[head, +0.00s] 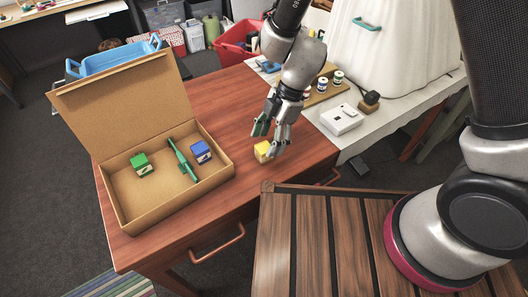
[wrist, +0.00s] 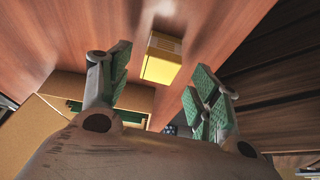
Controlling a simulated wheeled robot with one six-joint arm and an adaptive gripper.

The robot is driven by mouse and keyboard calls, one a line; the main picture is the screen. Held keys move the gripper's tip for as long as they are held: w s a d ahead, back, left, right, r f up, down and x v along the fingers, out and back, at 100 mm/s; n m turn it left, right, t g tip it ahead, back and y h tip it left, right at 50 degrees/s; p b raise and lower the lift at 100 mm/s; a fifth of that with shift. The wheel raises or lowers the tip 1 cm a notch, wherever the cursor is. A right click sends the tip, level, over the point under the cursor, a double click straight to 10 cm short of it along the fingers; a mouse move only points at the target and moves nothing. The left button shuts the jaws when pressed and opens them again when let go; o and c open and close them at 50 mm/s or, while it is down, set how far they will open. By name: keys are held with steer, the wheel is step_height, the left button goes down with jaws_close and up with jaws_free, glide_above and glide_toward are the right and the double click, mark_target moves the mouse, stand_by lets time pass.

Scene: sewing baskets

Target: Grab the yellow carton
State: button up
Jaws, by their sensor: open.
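The yellow carton (head: 263,151) is a small box standing on the red-brown wooden table, right of the open cardboard box. In the wrist view the yellow carton (wrist: 162,60) shows between and beyond my fingertips, with space on both sides. My gripper (head: 271,137) is open and empty, just above and beside the carton in the head view, where a finger covers part of it. In the wrist view my gripper (wrist: 160,80) has its green-padded fingers spread wide. I see no contact with the carton.
The open cardboard box (head: 222,164) holds a green carton (head: 141,164), a blue carton (head: 201,151) and a green tool (head: 182,160). A white device (head: 341,119) and small jars (head: 337,78) stand at the right. The table (head: 215,95) is clear behind the box.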

mark_target(265, 146)
steer(key=x, duration=0.4)
steer(key=shift+f, duration=0.1)
steer(key=c, duration=1.1)
steer(key=shift+w, duration=0.1)
